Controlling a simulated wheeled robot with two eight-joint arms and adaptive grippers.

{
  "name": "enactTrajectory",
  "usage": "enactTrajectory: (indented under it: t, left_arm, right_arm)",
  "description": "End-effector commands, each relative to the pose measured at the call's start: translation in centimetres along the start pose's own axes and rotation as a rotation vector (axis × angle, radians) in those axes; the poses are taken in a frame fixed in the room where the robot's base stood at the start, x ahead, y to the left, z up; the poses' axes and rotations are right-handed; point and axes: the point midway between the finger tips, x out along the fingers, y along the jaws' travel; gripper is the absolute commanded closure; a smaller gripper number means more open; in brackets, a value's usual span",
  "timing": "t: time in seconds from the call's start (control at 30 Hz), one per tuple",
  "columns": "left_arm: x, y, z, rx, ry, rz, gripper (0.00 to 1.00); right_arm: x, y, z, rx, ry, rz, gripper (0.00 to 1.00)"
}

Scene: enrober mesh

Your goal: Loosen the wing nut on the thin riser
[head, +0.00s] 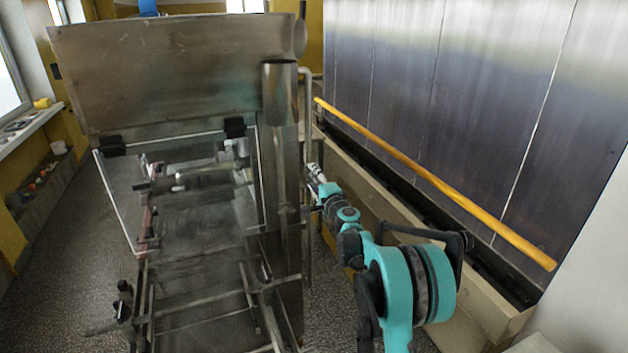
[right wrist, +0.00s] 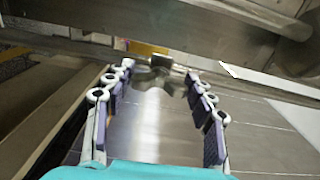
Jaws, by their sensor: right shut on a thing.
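The wing nut (right wrist: 155,79) is a dull metal piece with spread wings, in the upper middle of the right wrist view. It sits at the thin riser (right wrist: 275,86), a metal pipe that crosses that view behind it. In the head view the thin riser (head: 308,125) stands upright beside the machine's right side. My right gripper (right wrist: 161,76) has its fingers on both sides of the wing nut and is shut on it. In the head view my right gripper (head: 315,176) reaches the riser from the right; the wing nut is too small to make out there. My left gripper is not in view.
The steel enrober machine (head: 175,75) with a thick pipe (head: 279,95) stands left of the riser. A yellow rail (head: 430,180) runs along the panelled wall at the right. A low beige trough (head: 480,300) lies beneath it. Open floor shows at the left.

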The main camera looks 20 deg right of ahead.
Motion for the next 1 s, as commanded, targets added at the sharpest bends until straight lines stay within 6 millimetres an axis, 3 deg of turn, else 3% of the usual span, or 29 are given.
enactTrajectory:
  t: [0.33,0.37,0.43,0.77,0.87,1.0]
  left_arm:
    - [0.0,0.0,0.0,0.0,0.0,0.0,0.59]
    - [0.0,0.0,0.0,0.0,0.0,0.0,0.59]
    - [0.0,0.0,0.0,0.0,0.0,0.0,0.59]
    - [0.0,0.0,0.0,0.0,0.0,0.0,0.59]
    - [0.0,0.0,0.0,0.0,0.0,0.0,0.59]
    - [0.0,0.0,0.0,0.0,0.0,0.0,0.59]
  right_arm:
    - [0.0,0.1,0.1,-0.001,-0.001,0.0,0.75]
    - [0.0,0.1,0.1,-0.001,-0.001,0.0,0.41]
    - [0.0,0.1,0.1,-0.001,-0.001,0.0,0.24]
    - [-0.2,0.0,0.0,0.0,0.0,0.0,0.24]
    - [-1.0,0.0,0.0,0.0,0.0,0.0,0.24]
    - [-3.6,0.0,0.0,0.0,0.001,0.0,0.24]
